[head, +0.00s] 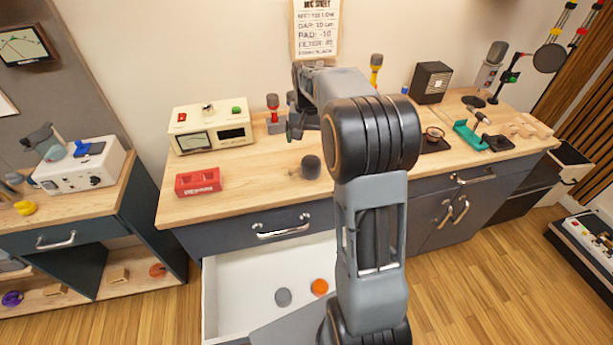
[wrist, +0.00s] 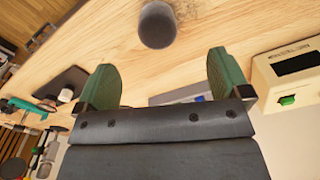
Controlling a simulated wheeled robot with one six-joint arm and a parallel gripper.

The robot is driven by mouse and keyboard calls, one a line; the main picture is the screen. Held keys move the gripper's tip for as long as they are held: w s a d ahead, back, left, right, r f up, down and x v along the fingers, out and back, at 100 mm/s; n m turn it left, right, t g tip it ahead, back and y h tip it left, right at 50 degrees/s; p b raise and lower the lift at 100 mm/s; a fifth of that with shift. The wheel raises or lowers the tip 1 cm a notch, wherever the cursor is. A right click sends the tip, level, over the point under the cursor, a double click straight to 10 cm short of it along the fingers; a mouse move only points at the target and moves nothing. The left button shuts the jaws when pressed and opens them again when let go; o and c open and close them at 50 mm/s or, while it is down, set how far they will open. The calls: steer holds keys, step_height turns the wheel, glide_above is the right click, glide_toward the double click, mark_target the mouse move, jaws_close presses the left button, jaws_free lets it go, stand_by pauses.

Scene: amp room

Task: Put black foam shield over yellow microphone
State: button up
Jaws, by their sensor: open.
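The black foam shield (head: 310,167) is a dark, rounded cylinder on the wooden worktop, near its front edge. It also shows in the wrist view (wrist: 157,25), beyond and between my fingertips, with a gap. The yellow microphone (head: 375,70) stands upright at the back of the worktop, with a dark grey head. My arm hides its lower part. My gripper (head: 297,127) is open and empty above the worktop, behind the foam shield in the head view. Its two green fingers are spread wide in the wrist view (wrist: 164,82).
A red microphone (head: 272,106) stands beside a cream meter box (head: 211,127). A red block (head: 198,181) lies at the worktop's left. A black speaker (head: 431,82) and a teal holder (head: 470,135) are to the right. An open white drawer (head: 250,265) juts out below the front edge.

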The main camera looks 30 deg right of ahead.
steer(key=s+a+r+n+t, duration=0.2)
steer(key=s+a+r+n, duration=0.15)
steer(key=s+a, duration=0.5)
steer(key=s+a+f+n+t, duration=0.1)
steer(key=s+a+f+n, duration=0.1)
steer(key=s, duration=1.1)
steer(key=shift+s+a+t, duration=0.3)
steer(key=shift+a+t, duration=0.1)
steer(key=shift+a, duration=0.3)
steer(key=shift+n, duration=0.25)
